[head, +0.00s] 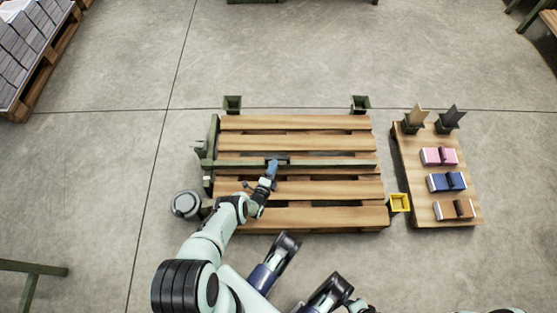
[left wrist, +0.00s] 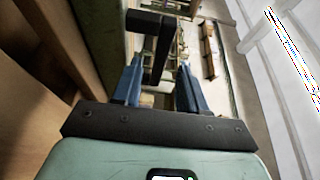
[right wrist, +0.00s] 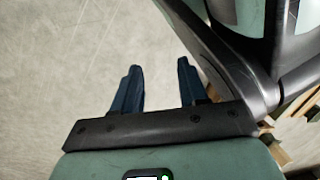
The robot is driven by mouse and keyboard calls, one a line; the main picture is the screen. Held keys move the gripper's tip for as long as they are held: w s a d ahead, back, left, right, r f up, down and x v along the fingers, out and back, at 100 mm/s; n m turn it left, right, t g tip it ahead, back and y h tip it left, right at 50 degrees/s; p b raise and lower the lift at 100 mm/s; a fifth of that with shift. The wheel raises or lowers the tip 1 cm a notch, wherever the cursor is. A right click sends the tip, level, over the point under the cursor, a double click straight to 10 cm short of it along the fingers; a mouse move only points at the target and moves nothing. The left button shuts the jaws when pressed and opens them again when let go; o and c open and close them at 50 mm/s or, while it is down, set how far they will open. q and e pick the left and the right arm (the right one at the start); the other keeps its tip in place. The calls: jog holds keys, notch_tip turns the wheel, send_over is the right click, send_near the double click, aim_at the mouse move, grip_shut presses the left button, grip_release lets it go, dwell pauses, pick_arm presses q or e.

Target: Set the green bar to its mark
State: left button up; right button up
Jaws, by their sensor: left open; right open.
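The green bar (head: 330,163) lies straight across the slatted pallet (head: 300,216) from left to right, its left end at the green side rail (head: 212,135). My left gripper (head: 272,168) is at the bar, left of its middle. In the left wrist view a black handle (left wrist: 150,20) reaches between the open blue fingers of the left gripper (left wrist: 160,63). The fingers stand apart on either side of it; contact cannot be told. My right gripper (right wrist: 160,65) is open and empty above bare floor. I cannot make out a mark for the bar.
A smaller board (head: 425,208) at right holds pink, blue and brown items. A round grey object (head: 186,204) stands at left.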

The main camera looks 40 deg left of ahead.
aim_at(277, 158)
pick_arm(q)
jog(key=b+x, duration=0.1)
jog(key=x, duration=0.3)
jog(key=shift+f+b, duration=0.1)
jog(key=shift+b, duration=0.3)
jog(key=shift+w+a, duration=0.15)
jog(key=shift+w, duration=0.3)
pick_arm(e)
jog(key=s+f+g, duration=0.2)
jog(key=s+f, duration=0.1)
jog(key=s, duration=0.2)
jog(key=shift+s+d, duration=0.3)
jog(key=shift+d, duration=0.05)
pick_arm(q)
jog(key=shift+c, duration=0.3)
grip_shut()
pick_arm(e)
jog(key=shift+r, duration=0.1)
